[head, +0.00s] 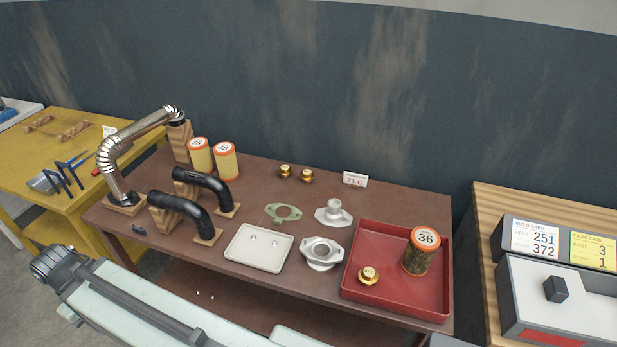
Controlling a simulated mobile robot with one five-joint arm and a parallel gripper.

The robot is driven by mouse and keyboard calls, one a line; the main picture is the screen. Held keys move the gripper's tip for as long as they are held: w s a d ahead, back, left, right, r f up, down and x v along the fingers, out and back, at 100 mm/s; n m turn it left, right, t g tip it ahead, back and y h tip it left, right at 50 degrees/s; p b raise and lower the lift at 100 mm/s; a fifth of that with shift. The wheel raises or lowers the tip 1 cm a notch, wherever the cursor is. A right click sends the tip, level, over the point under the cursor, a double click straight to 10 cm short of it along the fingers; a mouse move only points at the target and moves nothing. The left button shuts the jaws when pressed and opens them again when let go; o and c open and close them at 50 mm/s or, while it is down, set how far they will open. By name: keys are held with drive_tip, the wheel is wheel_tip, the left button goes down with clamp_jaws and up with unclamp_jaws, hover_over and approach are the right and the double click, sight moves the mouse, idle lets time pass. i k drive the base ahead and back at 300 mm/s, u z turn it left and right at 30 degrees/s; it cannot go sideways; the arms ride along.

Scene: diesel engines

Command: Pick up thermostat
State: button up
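Two small brass thermostats stand side by side near the back of the brown table (262,205), a left one (285,170) and a right one (307,175). A third brass thermostat (368,274), with a marked pale top, stands in the red tray (397,306) at the table's right end. All three are upright and nothing touches them. My pale arm crosses the lower left, in front of the table. My gripper's fingers do not show.
A can marked 36 (419,252) shares the red tray. A white tray (258,248), green gasket (283,212), two metal housings (322,253), black hoses (180,212) and orange-topped filters (226,160) stand on the table. A "71 C" card (355,179) stands behind.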

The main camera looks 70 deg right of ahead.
sight(284, 171)
drive_tip(key=k, duration=0.45)
drive_tip(key=u, duration=1.9)
drive_tip(key=i, duration=1.2)
drive_tip(key=z, duration=4.25)
drive_tip(key=i, duration=1.05)
drive_tip(key=u, duration=0.05)
